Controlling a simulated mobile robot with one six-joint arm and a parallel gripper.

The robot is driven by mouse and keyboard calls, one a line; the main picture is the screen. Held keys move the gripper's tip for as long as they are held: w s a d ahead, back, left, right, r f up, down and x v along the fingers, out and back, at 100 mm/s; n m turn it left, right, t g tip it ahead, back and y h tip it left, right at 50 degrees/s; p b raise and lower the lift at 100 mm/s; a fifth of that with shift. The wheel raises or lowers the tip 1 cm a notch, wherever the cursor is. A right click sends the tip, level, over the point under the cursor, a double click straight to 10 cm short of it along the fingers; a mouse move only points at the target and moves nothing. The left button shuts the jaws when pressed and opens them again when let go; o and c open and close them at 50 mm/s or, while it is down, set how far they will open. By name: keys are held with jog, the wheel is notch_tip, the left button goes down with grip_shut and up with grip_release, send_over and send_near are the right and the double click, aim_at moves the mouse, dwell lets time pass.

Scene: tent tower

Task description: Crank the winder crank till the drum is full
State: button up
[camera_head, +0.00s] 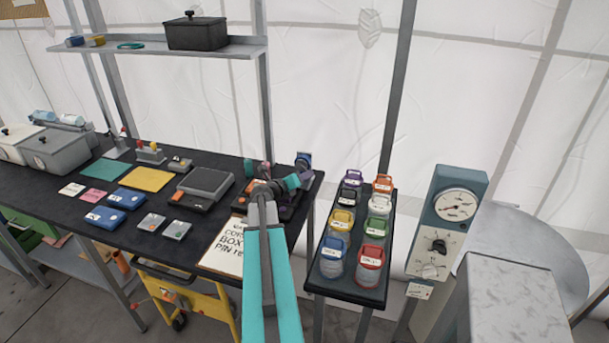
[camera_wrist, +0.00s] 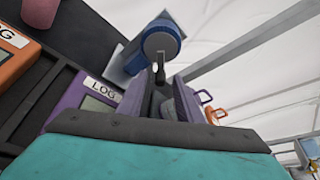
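The winder appears as a blue round drum or hub (camera_wrist: 160,40) on a pale grey bracket at the top middle of the wrist view. In the head view it shows small (camera_head: 304,159) at the table's right end. A dark, narrow crank-like piece (camera_wrist: 157,76) hangs below the blue part. My gripper (camera_wrist: 160,95) points at it from below, its tips close to the dark piece; contact is unclear. In the head view my gripper (camera_head: 268,188) is over the table's right end, partly hidden by my arm. How full the drum is cannot be seen.
Orange (camera_wrist: 15,62) and purple (camera_wrist: 88,100) LOG devices lie left of my gripper. The dark table (camera_head: 235,158) holds a scale (camera_head: 205,182) and blue boxes. A narrow stand of coloured jars (camera_head: 345,222) and a dial panel (camera_head: 448,225) stand to the right.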

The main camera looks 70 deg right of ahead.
jog(key=shift+s+d+f, duration=0.1)
jog(key=shift+d, duration=0.25)
